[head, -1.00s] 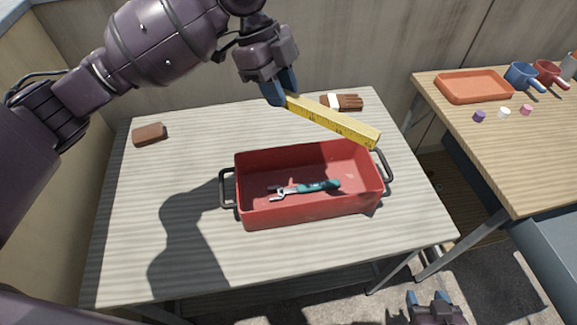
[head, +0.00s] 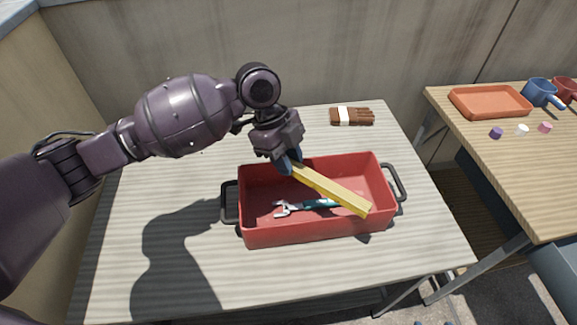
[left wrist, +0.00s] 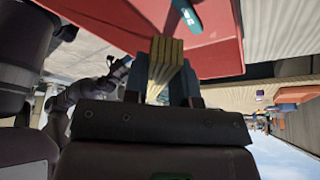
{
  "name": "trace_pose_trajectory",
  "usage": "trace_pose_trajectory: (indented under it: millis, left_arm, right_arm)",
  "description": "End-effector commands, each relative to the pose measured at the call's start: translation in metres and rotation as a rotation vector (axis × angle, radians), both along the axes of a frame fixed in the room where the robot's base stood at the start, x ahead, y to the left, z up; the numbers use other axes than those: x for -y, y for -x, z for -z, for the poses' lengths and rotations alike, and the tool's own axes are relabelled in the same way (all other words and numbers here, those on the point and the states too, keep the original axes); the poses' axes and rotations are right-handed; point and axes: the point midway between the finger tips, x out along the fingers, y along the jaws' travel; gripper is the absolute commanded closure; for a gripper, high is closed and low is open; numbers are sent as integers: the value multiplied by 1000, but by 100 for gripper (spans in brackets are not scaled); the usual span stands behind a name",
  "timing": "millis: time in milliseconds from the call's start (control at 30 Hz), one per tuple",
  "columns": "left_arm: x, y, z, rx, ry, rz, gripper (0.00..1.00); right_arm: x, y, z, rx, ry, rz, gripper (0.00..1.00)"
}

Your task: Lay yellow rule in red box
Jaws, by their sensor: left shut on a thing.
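My left gripper (head: 289,164) is shut on one end of the yellow rule (head: 334,191). The rule, a folded yellow bar, slants down to the right over the red box (head: 320,227); I cannot tell whether its far end touches the floor of the box. In the left wrist view the rule's layered yellow sections (left wrist: 163,66) sit between the fingers, with the red box (left wrist: 215,50) beyond. A teal-handled wrench (head: 290,208) lies in the box, partly hidden by the rule. Only the tips of my right gripper show at the head view's bottom edge.
The red box, with black side handles, stands on a grey wooden table (head: 130,240). The right table holds an orange tray (head: 490,102), blue mug (head: 540,92), red mug and small caps.

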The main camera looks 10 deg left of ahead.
Motion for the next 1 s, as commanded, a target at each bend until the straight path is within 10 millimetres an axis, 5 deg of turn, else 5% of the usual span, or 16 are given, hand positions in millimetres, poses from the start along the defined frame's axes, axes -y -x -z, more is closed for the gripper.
trace_pose_trajectory:
  millis: [167,1000]
  left_arm:
    - [0,0,27,-6,0,-1,99]
    - [0,0,38,-2,-1,0,99]
  right_arm:
    - [0,0,5,-6,0,0,45]
    - [1,2,7,-11,0,4,45]
